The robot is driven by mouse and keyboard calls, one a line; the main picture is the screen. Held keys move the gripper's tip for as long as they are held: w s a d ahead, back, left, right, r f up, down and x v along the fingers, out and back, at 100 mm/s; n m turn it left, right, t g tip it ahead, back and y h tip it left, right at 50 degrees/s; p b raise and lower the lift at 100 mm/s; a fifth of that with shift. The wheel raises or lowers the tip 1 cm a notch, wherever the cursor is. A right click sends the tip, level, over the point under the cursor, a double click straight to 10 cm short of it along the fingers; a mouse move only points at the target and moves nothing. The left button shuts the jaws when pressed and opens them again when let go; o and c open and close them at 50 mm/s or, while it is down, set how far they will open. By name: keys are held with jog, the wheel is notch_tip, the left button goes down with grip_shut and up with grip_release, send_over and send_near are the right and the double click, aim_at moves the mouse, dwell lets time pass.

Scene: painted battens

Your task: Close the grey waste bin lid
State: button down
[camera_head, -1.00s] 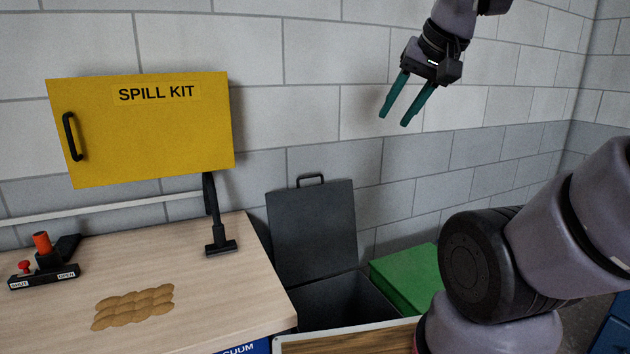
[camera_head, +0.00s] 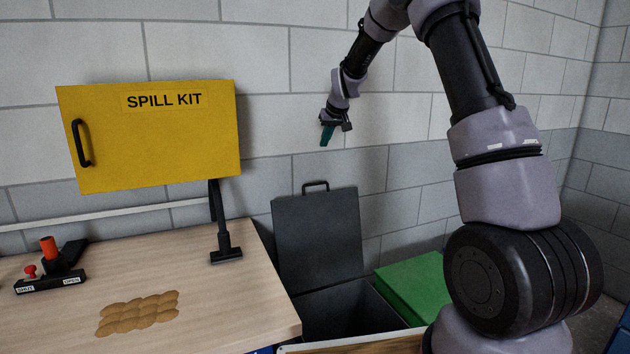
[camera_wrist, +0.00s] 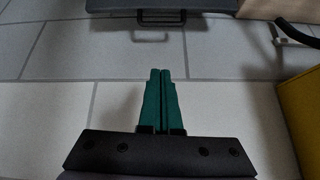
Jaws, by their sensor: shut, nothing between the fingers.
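The grey waste bin (camera_head: 345,312) stands on the floor to the right of the wooden bench, its dark inside showing. Its lid (camera_head: 318,240) stands upright at the back, near the wall, with a black handle (camera_head: 315,186) on its top edge. In the wrist view the lid (camera_wrist: 160,6) and its handle (camera_wrist: 161,17) show at the top edge. My gripper (camera_head: 325,142) is above the lid handle, apart from it, fingers pointing down. In the wrist view its green fingers (camera_wrist: 160,75) lie together with nothing between them.
A yellow spill kit cabinet (camera_head: 150,140) hangs on the wall left of my gripper. The bench (camera_head: 230,300) carries a black vacuum nozzle (camera_head: 225,252), a brown spill (camera_head: 138,314) and a lever switch (camera_head: 50,280). A green box (camera_head: 415,285) is right of the bin.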

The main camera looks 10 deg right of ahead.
jog(key=n, duration=0.1)
send_near(311, 177)
jog(key=w+f, duration=0.1)
jog(key=f, duration=0.1)
jog(key=a+f, duration=0.1)
jog(key=f, duration=0.1)
jog(key=w+a+f, duration=0.1)
jog(key=f, duration=0.2)
jog(key=shift+w+f, duration=0.1)
jog(key=shift+w, duration=0.2)
jog(key=shift+s+d+r, duration=0.2)
jog(key=shift+s, duration=0.35)
jog(key=shift+s+d+r, duration=0.15)
jog(key=shift+s, duration=0.35)
jog(key=shift+s+d, duration=0.2)
jog(key=shift+s, duration=0.75)
